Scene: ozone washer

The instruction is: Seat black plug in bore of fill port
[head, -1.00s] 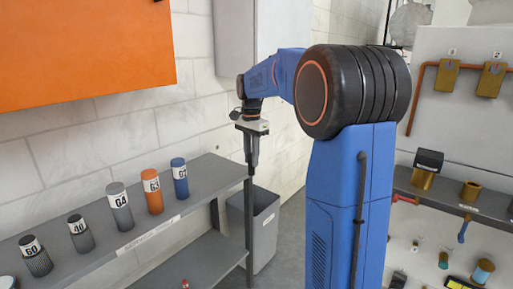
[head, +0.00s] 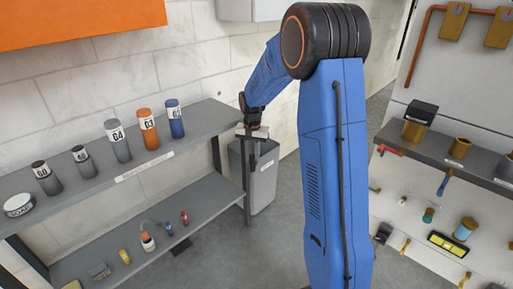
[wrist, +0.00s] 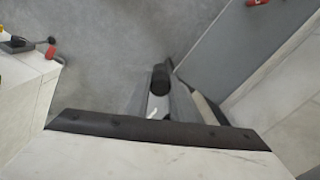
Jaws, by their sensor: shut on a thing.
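My gripper (head: 250,165) hangs fingers-down beside the right end of the left shelf unit, in front of a grey bin. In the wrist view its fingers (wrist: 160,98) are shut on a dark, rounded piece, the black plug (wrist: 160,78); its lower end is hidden. In the head view the plug is too small to make out. On the right shelf stands a brass cylinder (head: 459,148) with an open-looking top, far from my gripper; I cannot tell whether it is the fill port.
The left upper shelf (head: 185,150) holds several labelled bottles; small parts lie on the lower shelf (head: 205,205). The grey bin (head: 265,178) stands at its end. A brass block with a black top (head: 420,112) is on the right shelf (head: 440,155).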

